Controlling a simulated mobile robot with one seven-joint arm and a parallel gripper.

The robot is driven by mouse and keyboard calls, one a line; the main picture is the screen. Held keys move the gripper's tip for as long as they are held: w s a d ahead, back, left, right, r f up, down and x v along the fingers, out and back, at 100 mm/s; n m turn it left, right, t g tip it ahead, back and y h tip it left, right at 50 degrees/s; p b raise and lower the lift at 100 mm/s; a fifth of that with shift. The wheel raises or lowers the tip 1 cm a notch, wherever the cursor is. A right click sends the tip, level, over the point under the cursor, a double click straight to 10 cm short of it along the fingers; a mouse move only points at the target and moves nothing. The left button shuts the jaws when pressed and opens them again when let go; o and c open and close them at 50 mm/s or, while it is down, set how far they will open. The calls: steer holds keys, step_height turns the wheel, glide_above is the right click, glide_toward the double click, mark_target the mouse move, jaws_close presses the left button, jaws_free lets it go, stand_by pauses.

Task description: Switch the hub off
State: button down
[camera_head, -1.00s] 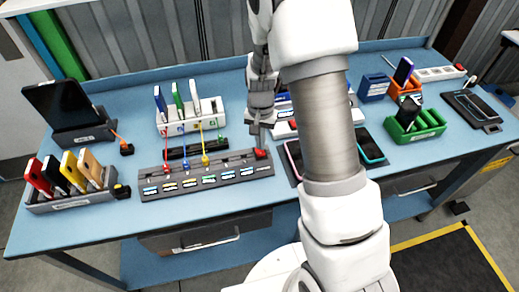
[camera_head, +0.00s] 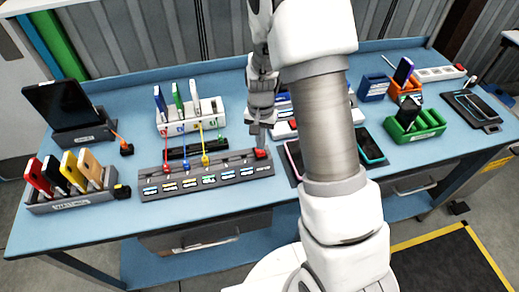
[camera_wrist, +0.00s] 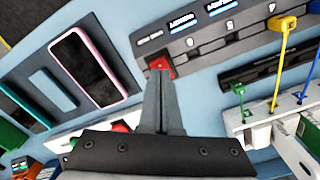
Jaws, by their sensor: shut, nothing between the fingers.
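The hub (camera_head: 226,171) is a long grey strip with a row of small labelled ports on the blue bench. It also shows at the top of the wrist view (camera_wrist: 205,38). Its red rocker switch (camera_head: 264,154) sits at the right end of the strip, and appears in the wrist view (camera_wrist: 160,65). My gripper (camera_head: 261,146) points down at the switch with its fingers together and empty. In the wrist view the fingertips (camera_wrist: 161,76) overlap the switch's near edge and hide part of it. I cannot tell whether they touch it.
A white charging stand (camera_head: 190,117) with upright devices and coloured cables stands behind the hub. A grey rack of phones (camera_head: 72,200) is at left. Flat phones (camera_head: 371,146) lie right of the hub, partly behind my arm. A green holder (camera_head: 414,125) and white power strip (camera_head: 438,73) stand farther right.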

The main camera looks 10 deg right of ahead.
steer(key=shift+f+b, duration=1)
steer(key=shift+f, duration=0.2)
stand_by(0.7)
steer(key=shift+r, duration=0.1)
steer(key=shift+r+p, duration=2.4)
steer(key=shift+r, duration=1)
steer(key=shift+r, duration=0.1)
step_height(320, 180, up, 15)
steer(key=n+t+b, duration=0.1)
steer(key=n+t, duration=0.2)
glide_above(261, 153)
steer(key=s, duration=0.7)
steer(key=s+r+n+t, duration=0.1)
steer(key=s+r, duration=0.3)
steer(key=s, duration=0.3)
steer(key=s+r+n+t+b, duration=0.1)
steer(key=s+r+n, duration=0.1)
steer(key=s, duration=0.5)
steer(key=shift+r+t, duration=0.3)
steer(key=shift+r, duration=0.6)
